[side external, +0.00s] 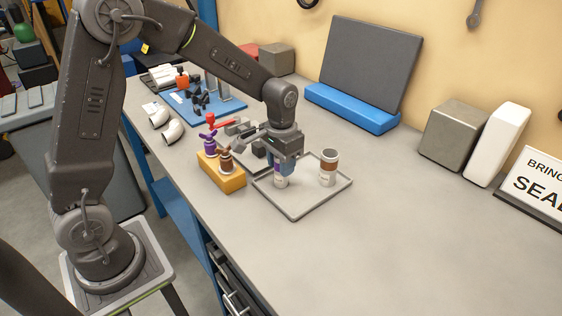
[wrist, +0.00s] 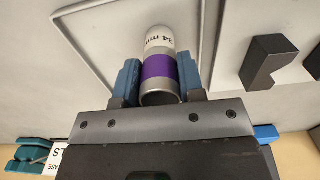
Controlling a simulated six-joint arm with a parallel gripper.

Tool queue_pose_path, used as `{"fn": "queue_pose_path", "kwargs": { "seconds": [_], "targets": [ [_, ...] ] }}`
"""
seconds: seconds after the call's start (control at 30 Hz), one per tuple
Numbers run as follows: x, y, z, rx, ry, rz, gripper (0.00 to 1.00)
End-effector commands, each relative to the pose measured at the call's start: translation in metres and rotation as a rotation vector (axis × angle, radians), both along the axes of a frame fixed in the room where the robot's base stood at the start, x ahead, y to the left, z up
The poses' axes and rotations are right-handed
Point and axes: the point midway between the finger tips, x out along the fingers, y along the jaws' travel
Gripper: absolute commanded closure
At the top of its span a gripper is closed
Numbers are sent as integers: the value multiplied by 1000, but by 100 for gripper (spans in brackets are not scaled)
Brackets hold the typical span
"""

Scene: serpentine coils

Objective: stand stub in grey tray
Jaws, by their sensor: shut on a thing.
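My gripper (side external: 283,166) is shut on a pipe stub with a purple band and a white label (side external: 280,181). In the wrist view the stub (wrist: 160,68) sits between the two blue fingers (wrist: 159,82), its label partly readable as "34 mm". In the side view the stub looks upright over the left part of the grey tray (side external: 298,215); I cannot tell whether its foot touches the tray floor. The tray's rim also shows in the wrist view (wrist: 77,43). The upper part of the stub is hidden by the fingers in the side view.
A brown-banded stub (side external: 328,168) stands in the tray, right of my gripper. An orange block (side external: 229,183) bearing purple and brown fittings is left of the tray. Dark brackets (wrist: 268,60) lie close by. The bench right of the tray is clear.

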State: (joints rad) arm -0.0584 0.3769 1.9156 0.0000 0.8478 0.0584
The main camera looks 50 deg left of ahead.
Motion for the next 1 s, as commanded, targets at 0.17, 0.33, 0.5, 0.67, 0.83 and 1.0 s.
{"fn": "queue_pose_path", "kwargs": {
  "seconds": [0.17, 0.33, 0.5, 0.67, 0.83, 1.0],
  "targets": [
    [0, 0, -1, 0, 1, 0, 51],
    [0, 0, -1, 0, 1, 0, 38],
    [0, 0, -1, 0, 1, 0, 38],
    [0, 0, 9, 0, -2, 0, 38],
    [1, 0, 40, 0, -5, 0, 38],
    [1, 0, 77, 0, -5, 0, 38]
  ]
}}
